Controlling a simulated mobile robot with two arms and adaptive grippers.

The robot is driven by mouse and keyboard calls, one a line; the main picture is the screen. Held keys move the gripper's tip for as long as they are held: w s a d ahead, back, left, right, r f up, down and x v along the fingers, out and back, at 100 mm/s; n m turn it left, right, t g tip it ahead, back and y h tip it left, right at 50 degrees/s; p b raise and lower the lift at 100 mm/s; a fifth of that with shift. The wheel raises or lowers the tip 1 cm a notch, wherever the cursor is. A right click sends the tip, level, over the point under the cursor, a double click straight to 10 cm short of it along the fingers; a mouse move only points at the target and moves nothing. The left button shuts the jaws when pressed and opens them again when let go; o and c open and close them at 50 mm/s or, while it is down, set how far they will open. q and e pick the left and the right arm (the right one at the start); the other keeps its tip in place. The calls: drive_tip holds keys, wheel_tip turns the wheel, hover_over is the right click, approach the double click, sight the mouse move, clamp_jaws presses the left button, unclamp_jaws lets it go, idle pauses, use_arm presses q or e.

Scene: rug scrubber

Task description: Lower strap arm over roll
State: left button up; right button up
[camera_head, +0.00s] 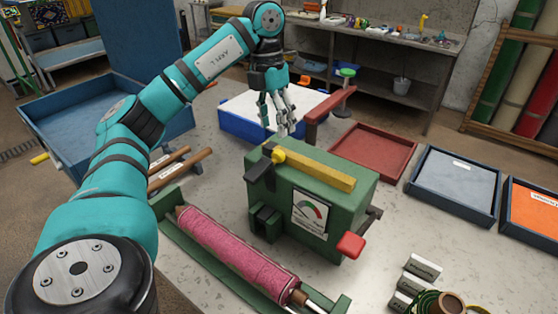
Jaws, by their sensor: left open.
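A pink roll (228,252) lies lengthwise in a long green cradle (182,258) at the front. A green machine (335,195) with a dial (310,213) stands behind and to the right of it. A brown-red arm (326,118) stands up behind the machine; I cannot tell which part is the strap arm. My left gripper (279,122) is open, pointing down above the machine's back left, near the brown-red arm, with nothing visible between its fingers. My right gripper is not in view.
A blue-and-white tray (232,122) is behind the gripper. A red tray (385,157), a grey-lined tray (455,178) and an orange-lined tray (535,215) stand to the right. A red handle (350,246) juts from the machine's front. Small labelled blocks (422,267) lie front right.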

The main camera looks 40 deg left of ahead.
sight(278, 150)
use_arm(q)
drive_tip(key=f, duration=0.5)
drive_tip(key=d+f, duration=0.1)
drive_tip(key=f, duration=0.2)
drive_tip(key=shift+f, duration=0.1)
clamp_jaws()
